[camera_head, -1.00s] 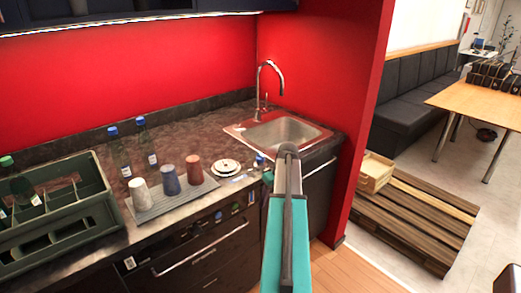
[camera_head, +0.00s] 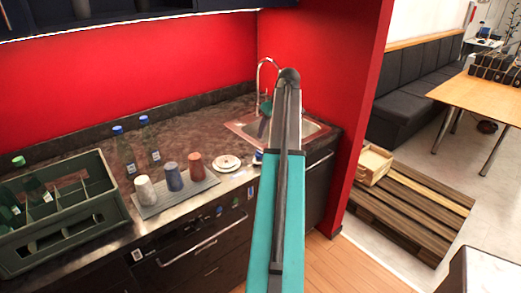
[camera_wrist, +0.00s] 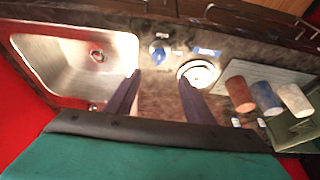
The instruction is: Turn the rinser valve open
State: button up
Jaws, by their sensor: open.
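A round white and metal disc (camera_head: 227,162), which looks like the rinser, sits on the counter left of my arm; it also shows in the wrist view (camera_wrist: 198,72). Beside it is a small blue knob-like part on a pale base (camera_head: 258,156), partly covered by my arm in the head view. In the wrist view this blue part (camera_wrist: 158,52) is clear, and I take it to be the valve. My gripper (camera_wrist: 159,77) is open and empty, its fingers pointing towards the blue part and the disc, apparently above the counter. Contact is not visible.
The sink (camera_head: 303,131) with its tall tap (camera_head: 258,75) is at the right. Several cups stand on a ridged mat (camera_head: 178,200), left of the disc. Two bottles (camera_head: 122,150) stand behind them. A green crate (camera_head: 95,215) is at the far left.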

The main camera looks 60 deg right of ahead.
aim_at(260, 152)
jog(key=shift+s+d+f, duration=0.1)
jog(key=shift+p+x, duration=2.05)
jog(key=shift+x, duration=4.8)
jog(key=c, duration=1)
